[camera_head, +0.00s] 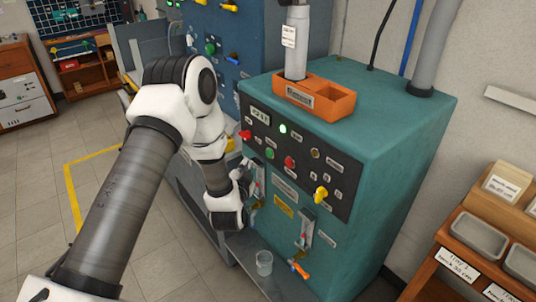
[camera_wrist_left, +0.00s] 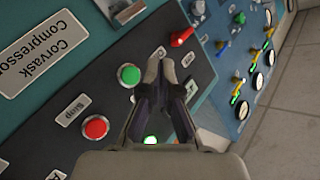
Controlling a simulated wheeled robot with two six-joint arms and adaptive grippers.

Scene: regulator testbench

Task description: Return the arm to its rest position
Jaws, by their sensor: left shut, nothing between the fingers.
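My left arm comes in from the left in the head view and bends down in front of the teal machine (camera_head: 395,140). Its left gripper (camera_head: 246,172) is small there and partly hidden by the wrist, close to the machine's front. In the left wrist view the two fingers of the left gripper (camera_wrist_left: 160,62) are together with nothing between them. They point along the black control panel (camera_wrist_left: 70,150), beside a green button (camera_wrist_left: 129,75) and a red button (camera_wrist_left: 95,127). I cannot tell whether the fingers touch the panel. My right gripper is not in view.
A clear cup (camera_head: 264,263) stands on the low shelf below the gripper. An orange tray (camera_head: 335,103) sits on the machine's top. A blue machine (camera_head: 250,35) stands behind. A wooden rack (camera_head: 450,240) with grey trays is at the right. Floor at the left is clear.

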